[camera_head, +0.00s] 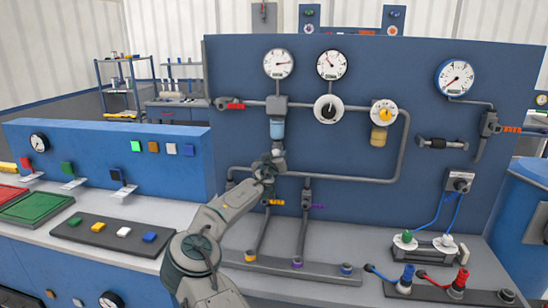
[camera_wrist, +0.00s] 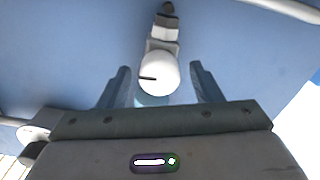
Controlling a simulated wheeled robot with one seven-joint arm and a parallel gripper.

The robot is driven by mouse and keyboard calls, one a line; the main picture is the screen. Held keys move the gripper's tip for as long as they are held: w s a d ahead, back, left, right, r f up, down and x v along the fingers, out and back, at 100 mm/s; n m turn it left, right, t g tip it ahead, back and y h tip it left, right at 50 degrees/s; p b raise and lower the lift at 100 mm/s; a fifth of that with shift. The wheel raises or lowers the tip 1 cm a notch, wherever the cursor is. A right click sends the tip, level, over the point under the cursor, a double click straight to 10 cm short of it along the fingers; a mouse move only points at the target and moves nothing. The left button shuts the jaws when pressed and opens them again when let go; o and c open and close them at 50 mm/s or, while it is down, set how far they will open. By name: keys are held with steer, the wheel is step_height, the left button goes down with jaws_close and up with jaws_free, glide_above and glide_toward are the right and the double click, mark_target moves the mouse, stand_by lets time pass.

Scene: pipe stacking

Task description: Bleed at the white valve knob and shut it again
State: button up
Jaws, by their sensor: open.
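In the wrist view a round white knob (camera_wrist: 157,72) with a short black mark on its left side sits on a grey fitting. My gripper (camera_wrist: 160,70) is open, with one finger on each side of the knob and gaps between. In the head view my gripper (camera_head: 268,163) is at the panel, just below the blue filter bowl (camera_head: 277,128). There the gripper and wrist largely hide the small knob. A larger white dial-like knob (camera_head: 328,109) with a dark centre is on the upper pipe, to the right and apart from my gripper.
Pressure gauges (camera_head: 278,64) are above the upper pipe. A yellow-faced regulator (camera_head: 383,113) is to the right. The lower pipe (camera_head: 340,179) and two valves with orange (camera_head: 273,202) and purple (camera_head: 319,205) handles lie close to my gripper. A grey rail stands on the bench below.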

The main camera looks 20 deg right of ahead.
steer(key=shift+c, duration=0.3)
steer(key=c, duration=0.9)
steer(key=shift+c, duration=0.2)
steer(key=shift+f+b, duration=0.1)
steer(key=shift+b, duration=0.3)
steer(key=shift+a+n+b, duration=0.1)
steer(key=shift+n+b, duration=7.05)
steer(key=shift+n, duration=1.85)
